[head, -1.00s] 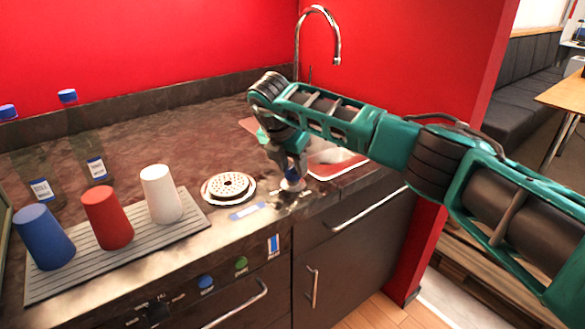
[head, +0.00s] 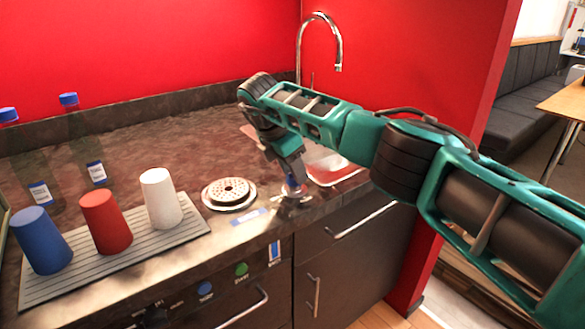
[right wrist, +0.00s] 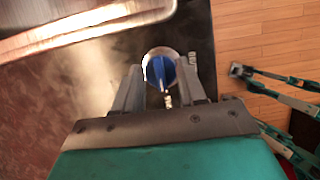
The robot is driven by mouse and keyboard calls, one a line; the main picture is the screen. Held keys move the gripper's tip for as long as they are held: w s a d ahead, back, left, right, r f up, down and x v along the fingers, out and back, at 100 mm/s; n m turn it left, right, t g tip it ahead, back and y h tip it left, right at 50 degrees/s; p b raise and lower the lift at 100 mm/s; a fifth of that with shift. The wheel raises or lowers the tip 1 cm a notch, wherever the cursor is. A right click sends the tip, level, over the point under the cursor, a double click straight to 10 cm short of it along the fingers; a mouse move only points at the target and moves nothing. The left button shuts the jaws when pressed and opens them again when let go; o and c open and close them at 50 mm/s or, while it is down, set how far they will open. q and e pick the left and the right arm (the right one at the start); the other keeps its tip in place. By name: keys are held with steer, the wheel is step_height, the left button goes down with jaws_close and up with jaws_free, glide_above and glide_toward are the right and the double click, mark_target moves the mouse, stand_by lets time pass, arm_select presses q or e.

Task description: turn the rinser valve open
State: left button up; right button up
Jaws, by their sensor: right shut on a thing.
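The rinser (head: 230,192) is a round metal disc with holes, set in the dark counter. To its right, at the counter's front edge, is the valve with a blue knob (right wrist: 161,72) on a round metal base. My right gripper (head: 291,188) points down over the valve and is shut on the blue knob; in the right wrist view its fingers (right wrist: 160,90) stand on both sides of the knob. In the head view the gripper hides most of the knob.
A sink (head: 335,172) with a tall curved tap (head: 320,18) lies behind my right arm. Blue (head: 42,240), red (head: 105,222) and white (head: 161,198) cups stand upside down on a ribbed mat (head: 130,258). Clear bottles (head: 95,150) with blue caps stand behind them at left.

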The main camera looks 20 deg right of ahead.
steer(key=shift+r, duration=0.1)
steer(key=o, duration=1)
steer(key=v, duration=1.2)
steer(key=shift+s+a+r, duration=0.1)
steer(key=shift+a+r, duration=0.05)
steer(key=shift+r, duration=0.2)
